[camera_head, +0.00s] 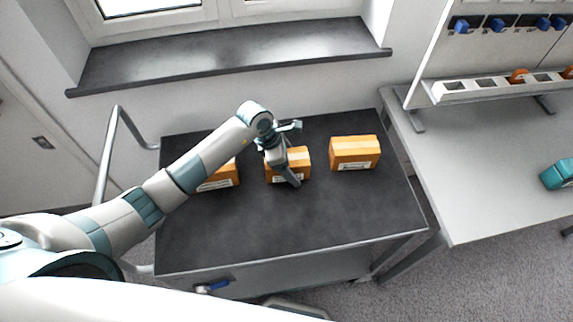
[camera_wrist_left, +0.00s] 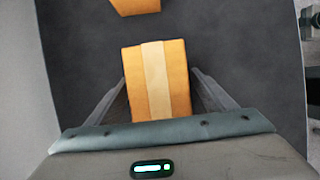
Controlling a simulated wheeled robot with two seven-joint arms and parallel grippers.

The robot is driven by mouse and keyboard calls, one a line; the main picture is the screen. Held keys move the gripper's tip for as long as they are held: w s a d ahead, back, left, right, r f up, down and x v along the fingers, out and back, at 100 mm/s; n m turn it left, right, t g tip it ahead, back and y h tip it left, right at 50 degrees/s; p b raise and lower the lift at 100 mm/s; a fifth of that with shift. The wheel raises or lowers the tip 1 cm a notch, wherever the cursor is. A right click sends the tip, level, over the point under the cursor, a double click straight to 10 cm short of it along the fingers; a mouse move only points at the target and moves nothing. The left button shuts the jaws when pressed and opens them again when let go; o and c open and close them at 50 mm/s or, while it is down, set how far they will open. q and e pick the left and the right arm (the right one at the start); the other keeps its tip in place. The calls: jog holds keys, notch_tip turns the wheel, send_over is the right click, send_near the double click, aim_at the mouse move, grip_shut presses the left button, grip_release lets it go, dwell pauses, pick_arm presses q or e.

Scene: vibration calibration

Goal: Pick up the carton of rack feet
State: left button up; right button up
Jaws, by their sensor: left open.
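Three orange-brown cartons with pale tape stand in a row on a dark cart top. They are the left carton (camera_head: 222,178), the middle carton (camera_head: 298,160) and the right carton (camera_head: 355,152). I cannot read their labels, so I cannot tell which holds rack feet. My left gripper (camera_head: 291,172) is over the middle carton and partly hides it. In the left wrist view, the open fingers of my left gripper (camera_wrist_left: 160,95) stand on either side of a carton (camera_wrist_left: 157,75), with small gaps. Part of another carton (camera_wrist_left: 135,5) shows at that view's top edge. My right gripper is not in view.
The cart top (camera_head: 290,225) is clear in front of the cartons. A dark window sill (camera_head: 230,58) and wall are behind it. A grey workbench (camera_head: 480,190) with a socket rail stands at the right, holding a teal object (camera_head: 557,174). A rail handle (camera_head: 108,150) rises at the cart's left.

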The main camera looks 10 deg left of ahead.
pick_arm(q)
jog(key=shift+f, duration=0.15)
jog(key=shift+c, duration=0.4)
jog(key=c, duration=1.4)
